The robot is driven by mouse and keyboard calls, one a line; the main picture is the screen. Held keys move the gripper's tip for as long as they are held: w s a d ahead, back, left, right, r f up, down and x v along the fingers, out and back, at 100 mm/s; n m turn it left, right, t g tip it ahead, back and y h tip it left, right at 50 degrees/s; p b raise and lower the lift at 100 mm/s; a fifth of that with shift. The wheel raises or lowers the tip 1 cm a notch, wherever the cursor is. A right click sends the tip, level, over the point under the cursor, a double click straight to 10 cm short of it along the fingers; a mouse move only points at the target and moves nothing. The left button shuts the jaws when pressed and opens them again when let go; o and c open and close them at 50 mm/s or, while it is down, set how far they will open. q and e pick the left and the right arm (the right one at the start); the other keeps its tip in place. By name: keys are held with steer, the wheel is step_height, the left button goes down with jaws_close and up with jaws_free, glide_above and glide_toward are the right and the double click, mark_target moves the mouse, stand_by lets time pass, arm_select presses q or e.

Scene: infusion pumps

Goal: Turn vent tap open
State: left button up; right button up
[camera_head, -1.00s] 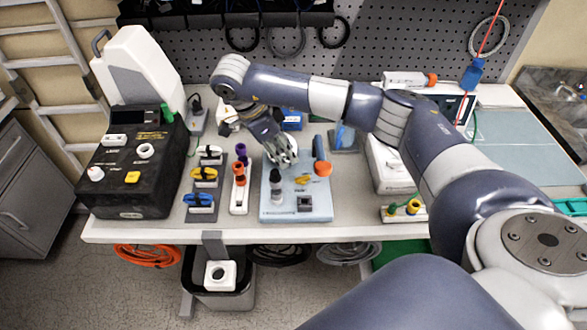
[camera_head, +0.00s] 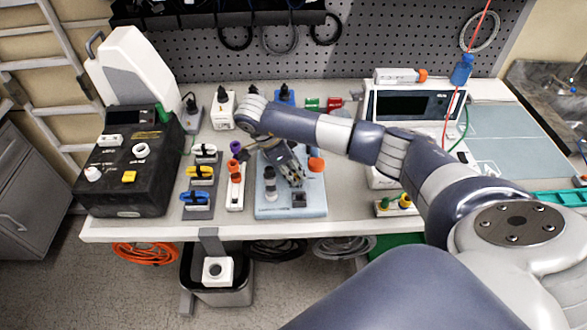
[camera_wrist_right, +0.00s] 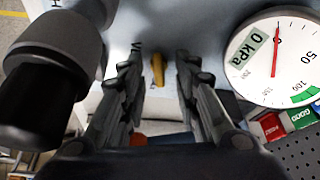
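The vent tap, a small yellow lever (camera_wrist_right: 158,70), shows in the right wrist view on a pale blue panel. It lies between the two fingers of my right gripper (camera_wrist_right: 159,60), with a visible gap on each side. The fingers are open and parallel. In the head view my right gripper (camera_head: 294,178) is over the pale blue board (camera_head: 278,212) and hides the tap. A round gauge (camera_wrist_right: 262,85) with a red needle and "0 kPa" label is on the right in the wrist view. My left gripper is not in view.
A dark-topped cylinder (camera_wrist_right: 38,95) stands close left of the fingers in the wrist view; it also shows in the head view (camera_head: 270,186). An orange knob (camera_head: 316,164) is right of the gripper. Clips (camera_head: 200,172) and a black pump box (camera_head: 130,180) stand left.

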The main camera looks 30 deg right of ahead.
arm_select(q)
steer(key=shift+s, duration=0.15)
arm_select(e)
steer(key=shift+c, duration=0.5)
steer(key=c, duration=0.4)
jaws_close()
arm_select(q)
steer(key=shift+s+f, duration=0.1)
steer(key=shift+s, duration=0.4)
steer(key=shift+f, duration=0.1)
arm_select(e)
steer(key=n+b, duration=0.1)
steer(key=n, duration=0.1)
steer(key=n+t+b, duration=0.1)
steer(key=b, duration=0.1)
steer(key=shift+s+f+n+t, duration=0.2)
steer(key=shift+n+t, duration=0.1)
steer(key=shift+n, duration=0.1)
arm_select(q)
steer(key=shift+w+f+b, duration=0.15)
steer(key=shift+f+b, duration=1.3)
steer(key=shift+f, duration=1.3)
arm_select(e)
steer(key=shift+s+r+n+t, duration=0.1)
steer(key=shift+n+t, duration=0.15)
steer(key=shift+n, duration=0.55)
steer(key=shift+s+r+n+t, duration=0.1)
steer(key=shift+n+t, duration=0.15)
steer(key=shift+n, duration=0.55)
